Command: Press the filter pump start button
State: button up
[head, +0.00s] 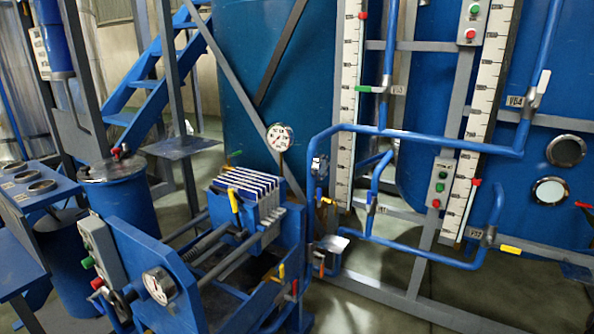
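A blue filter press (165,270) with a stack of white plates (248,187) stands in the front centre. A grey button box (101,248) is fixed at its left front end, with a green button (87,262) above a red button (97,283). Another grey box (440,183) with green and red buttons is on a post at right. No readable label shows which box belongs to the filter pump. My gripper is not in this view.
A pressure gauge (159,286) and a dark handwheel are at the press's front end. Blue pipes (430,142) with valves cross in front of the tanks at right. A blue panel with dials (38,186) is at left. Bare floor (500,300) shows at lower right.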

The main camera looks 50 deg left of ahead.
aim_at(89, 262)
jog(key=k+j+u, duration=0.15)
jog(key=u, duration=0.3)
jog(key=k+j+u, duration=0.1)
jog(key=u, duration=0.4)
jog(key=j+u, duration=0.45)
jog(key=k+j+u, duration=0.1)
jog(key=u, duration=0.35)
jog(key=j+u, duration=0.35)
jog(key=u, duration=0.15)
jog(key=i+j+u, duration=0.1)
jog(key=j+u, duration=0.15)
jog(key=u, duration=0.2)
jog(key=i+u, duration=0.1)
jog(key=u, duration=0.15)
